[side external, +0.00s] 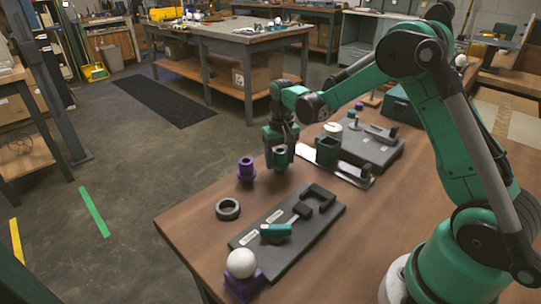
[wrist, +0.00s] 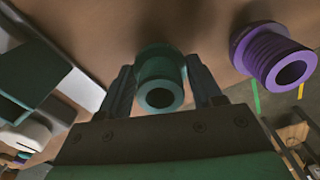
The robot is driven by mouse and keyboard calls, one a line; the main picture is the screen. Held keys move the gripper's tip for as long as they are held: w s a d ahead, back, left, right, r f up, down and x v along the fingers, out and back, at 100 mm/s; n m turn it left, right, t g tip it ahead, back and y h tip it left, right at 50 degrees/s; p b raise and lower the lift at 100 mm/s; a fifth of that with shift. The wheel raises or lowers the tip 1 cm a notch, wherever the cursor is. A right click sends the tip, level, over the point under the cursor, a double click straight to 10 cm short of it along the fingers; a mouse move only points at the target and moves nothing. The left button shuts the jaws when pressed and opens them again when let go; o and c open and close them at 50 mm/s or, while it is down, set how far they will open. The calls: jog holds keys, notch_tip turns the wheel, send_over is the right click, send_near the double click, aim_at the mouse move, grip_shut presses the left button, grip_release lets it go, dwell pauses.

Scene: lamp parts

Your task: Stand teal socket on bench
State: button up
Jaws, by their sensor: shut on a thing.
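The teal socket (wrist: 160,78) is a short hollow cylinder between my gripper's two fingers in the wrist view, its open end facing the camera. In the side view my gripper (side external: 281,146) is shut on the teal socket (side external: 280,158), which looks roughly upright over the back left part of the wooden bench (side external: 190,226). The fingers partly hide the socket. I cannot tell whether its bottom touches the bench.
A purple socket (side external: 246,170) stands upright just left of my gripper, also in the wrist view (wrist: 274,57). A black ring (side external: 228,209), a dark plate (side external: 322,228) and a white ball (side external: 241,263) on a purple base are nearer. A green block (side external: 328,151) stands right.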

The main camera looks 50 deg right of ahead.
jog(key=o, duration=1.3)
jog(key=shift+f, duration=0.1)
jog(key=shift+c, duration=0.2)
notch_tip(320, 180, up, 11)
jog(key=s+a+r+n+t, duration=0.1)
jog(key=s+a+n+t, duration=0.3)
jog(key=s+a+t, duration=0.3)
jog(key=s+a, duration=0.2)
jog(key=s, duration=0.3)
jog(key=shift+s+a+n, duration=0.25)
jog(key=shift+s+n, duration=0.05)
jog(key=shift+s, duration=0.1)
